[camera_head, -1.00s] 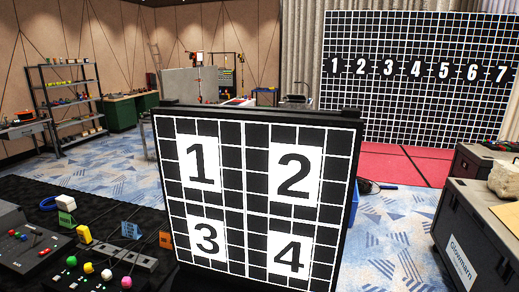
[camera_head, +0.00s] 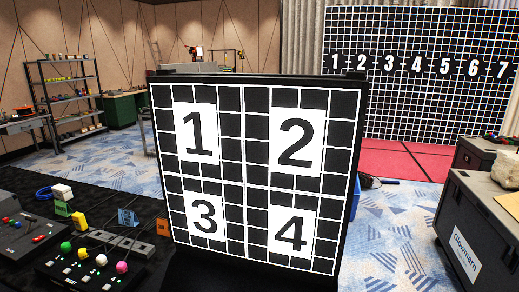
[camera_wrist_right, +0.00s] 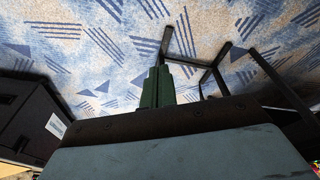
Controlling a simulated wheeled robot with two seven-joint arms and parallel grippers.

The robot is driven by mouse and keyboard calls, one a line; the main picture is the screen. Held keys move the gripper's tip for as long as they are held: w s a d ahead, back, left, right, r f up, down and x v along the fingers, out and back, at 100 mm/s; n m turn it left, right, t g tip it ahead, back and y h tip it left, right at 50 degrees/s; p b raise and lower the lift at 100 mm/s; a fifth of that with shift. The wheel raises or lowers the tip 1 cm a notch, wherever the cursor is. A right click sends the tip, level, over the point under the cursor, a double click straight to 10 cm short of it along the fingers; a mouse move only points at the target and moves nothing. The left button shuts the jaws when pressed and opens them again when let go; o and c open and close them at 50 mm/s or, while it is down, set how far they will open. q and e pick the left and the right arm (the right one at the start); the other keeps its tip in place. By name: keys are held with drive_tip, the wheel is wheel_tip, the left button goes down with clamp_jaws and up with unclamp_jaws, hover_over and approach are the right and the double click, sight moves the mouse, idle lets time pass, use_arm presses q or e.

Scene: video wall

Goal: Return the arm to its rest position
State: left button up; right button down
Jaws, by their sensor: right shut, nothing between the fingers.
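In the right wrist view, my right gripper (camera_wrist_right: 157,86) shows as two dark green fingers close together, with nothing seen between them. They are over patterned blue and beige carpet (camera_wrist_right: 80,60). A dark bar and a grey-blue surface fill the bottom of that view. Neither gripper shows in the head view, and my left gripper is in no frame. In the head view, a black panel (camera_head: 232,182) with a white grid and the numbers 1 to 4 stands upright, close in front of me. It hides what is behind it.
A dark table (camera_head: 150,212) at the left bears control boxes, coloured knobs and blocks. Dark cases (camera_head: 455,215) stand at the right. A large numbered grid wall (camera_head: 430,110) stands at the back behind red mats (camera_head: 400,163). Black legs (camera_wrist_right: 215,75) show in the right wrist view.

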drive_tip(key=s+d+f+b, duration=0.1)
drive_tip(key=s+f+b, duration=0.3)
drive_tip(key=s+f, duration=0.4)
drive_tip(key=s+d+f+g+b, duration=0.1)
drive_tip(key=s+f+b, duration=0.3)
drive_tip(key=f, duration=1.2)
drive_tip(key=s+d, duration=0.1)
drive_tip(key=s, duration=0.3)
drive_tip(key=shift+s+f, duration=0.3)
drive_tip(key=shift+s, duration=0.05)
